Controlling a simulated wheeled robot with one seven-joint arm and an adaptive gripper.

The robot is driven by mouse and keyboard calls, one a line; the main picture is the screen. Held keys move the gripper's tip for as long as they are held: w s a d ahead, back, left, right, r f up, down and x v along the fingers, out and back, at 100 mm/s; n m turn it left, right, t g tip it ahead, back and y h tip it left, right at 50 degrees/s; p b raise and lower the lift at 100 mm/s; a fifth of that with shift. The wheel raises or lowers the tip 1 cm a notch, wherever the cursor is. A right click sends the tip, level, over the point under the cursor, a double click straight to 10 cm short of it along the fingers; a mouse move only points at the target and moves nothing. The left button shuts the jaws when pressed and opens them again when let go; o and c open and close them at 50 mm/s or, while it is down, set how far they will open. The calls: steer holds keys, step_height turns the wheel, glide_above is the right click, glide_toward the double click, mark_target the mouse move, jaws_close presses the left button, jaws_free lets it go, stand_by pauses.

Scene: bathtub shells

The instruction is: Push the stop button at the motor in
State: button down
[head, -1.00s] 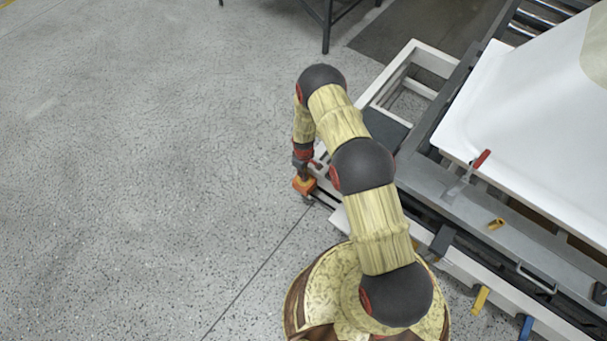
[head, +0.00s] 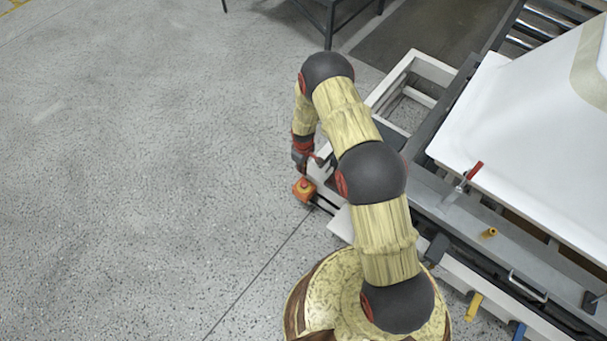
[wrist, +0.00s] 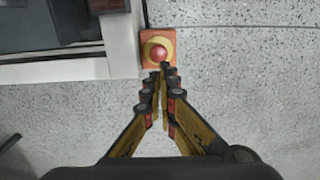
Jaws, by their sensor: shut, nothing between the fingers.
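The stop button is a red dome on a yellow disc (wrist: 159,52) on an orange box (wrist: 146,36) at the corner of the light frame in the wrist view. In the head view the orange box (head: 304,189) sits at the frame's near left corner. My gripper (wrist: 161,70) is shut and empty. In the wrist view its fingertips lie just below the red dome and overlap the lower edge of the box. I cannot tell whether they touch it. In the head view my gripper (head: 302,165) is just behind the box, with its fingers hard to make out.
The light machine frame (head: 340,222) runs along the right, bearing a white tub shell (head: 500,125). A red-handled clamp (head: 462,183) and a yellow fitting (head: 489,233) are on the frame. The speckled floor (head: 130,170) at left is clear.

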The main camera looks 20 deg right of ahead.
steer(key=shift+r, duration=1.4)
steer(key=s+r+m+g, duration=0.3)
steer(key=s, duration=0.7)
steer(key=s+r+m+t, duration=0.1)
steer(key=s+r+t, duration=0.2)
steer(key=r, duration=1.5)
steer(key=s+r+m+t, duration=0.1)
steer(key=s+r+t, duration=0.1)
steer(key=s+r, duration=0.9)
steer(key=s+d+r+m+t, duration=0.1)
steer(key=s+r, duration=0.6)
steer(key=r, duration=1.9)
steer(key=m+t, duration=0.1)
steer(key=t, duration=0.1)
steer(key=shift+r+t, duration=0.3)
steer(key=shift+r, duration=0.05)
